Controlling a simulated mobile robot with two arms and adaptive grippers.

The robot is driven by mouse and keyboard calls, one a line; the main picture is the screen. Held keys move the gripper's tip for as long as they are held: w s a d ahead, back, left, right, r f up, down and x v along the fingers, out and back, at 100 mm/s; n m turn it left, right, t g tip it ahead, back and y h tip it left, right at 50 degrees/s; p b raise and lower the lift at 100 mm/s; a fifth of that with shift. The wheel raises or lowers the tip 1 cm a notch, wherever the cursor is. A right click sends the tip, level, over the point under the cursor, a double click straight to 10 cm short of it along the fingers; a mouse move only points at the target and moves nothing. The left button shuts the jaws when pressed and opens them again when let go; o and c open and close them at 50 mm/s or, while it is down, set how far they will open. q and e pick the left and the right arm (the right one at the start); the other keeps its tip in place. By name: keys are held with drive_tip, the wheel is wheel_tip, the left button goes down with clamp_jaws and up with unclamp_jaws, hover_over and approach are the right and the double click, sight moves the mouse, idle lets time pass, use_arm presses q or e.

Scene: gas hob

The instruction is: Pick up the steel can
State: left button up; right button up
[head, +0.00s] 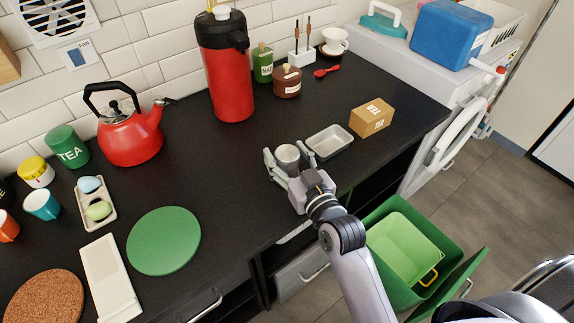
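A steel can (288,154), small, grey and upright, stands on the black counter (235,170) near the middle of the head view. My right gripper (288,157) reaches it from the front right. Its two fingers are spread, one to each side of the can. They look open, with a narrow gap at the sides. The palm and fingers hide the lower part of the can. My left gripper is not in view.
A grey metal tray (329,142) lies close right of the gripper, with a tea box (371,117) beyond. A red flask (226,75) and red kettle (131,135) stand behind and left. A green round mat (164,241) lies left. A green bin (405,250) stands below.

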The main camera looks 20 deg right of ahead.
drive_tip(key=c, duration=0.4)
